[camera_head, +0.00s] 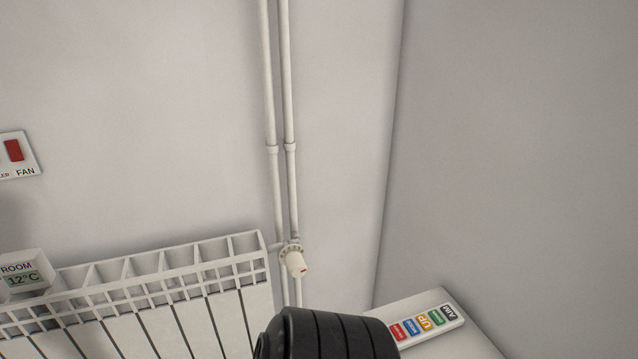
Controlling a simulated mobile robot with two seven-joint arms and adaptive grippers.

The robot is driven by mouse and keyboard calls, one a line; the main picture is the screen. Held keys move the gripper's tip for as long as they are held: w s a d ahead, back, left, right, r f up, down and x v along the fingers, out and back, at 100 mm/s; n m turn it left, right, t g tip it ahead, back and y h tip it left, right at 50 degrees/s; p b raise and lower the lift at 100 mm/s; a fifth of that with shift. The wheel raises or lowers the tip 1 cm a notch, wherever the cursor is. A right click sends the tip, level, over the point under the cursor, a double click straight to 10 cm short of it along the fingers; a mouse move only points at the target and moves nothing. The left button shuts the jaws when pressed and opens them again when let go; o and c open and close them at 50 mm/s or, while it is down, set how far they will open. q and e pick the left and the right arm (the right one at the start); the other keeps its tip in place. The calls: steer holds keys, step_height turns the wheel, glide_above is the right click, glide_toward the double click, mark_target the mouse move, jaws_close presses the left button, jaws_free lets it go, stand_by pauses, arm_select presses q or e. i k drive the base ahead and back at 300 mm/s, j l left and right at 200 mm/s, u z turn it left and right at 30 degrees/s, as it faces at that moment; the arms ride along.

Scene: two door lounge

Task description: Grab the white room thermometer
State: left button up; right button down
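The white room thermometer (23,274) is at the left edge of the head view, partly cut off by the frame. It is a small white box labelled ROOM, with a display that reads 12°C. It appears to sit on top of the white radiator (165,262), at the radiator's left part in view. A black ribbed cylinder, which may be part of my arm, shows at the bottom centre, right of and apart from the thermometer. Neither gripper's fingers are in view.
Two white vertical pipes (279,110) run down the wall to a white valve knob (295,262) beside the radiator. A FAN switch panel (18,154) is on the left wall. A white strip with coloured labelled buttons (430,321) lies on a white surface (462,347) at lower right.

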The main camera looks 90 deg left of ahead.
mark_target(29, 270)
steer(key=u, duration=1.5)
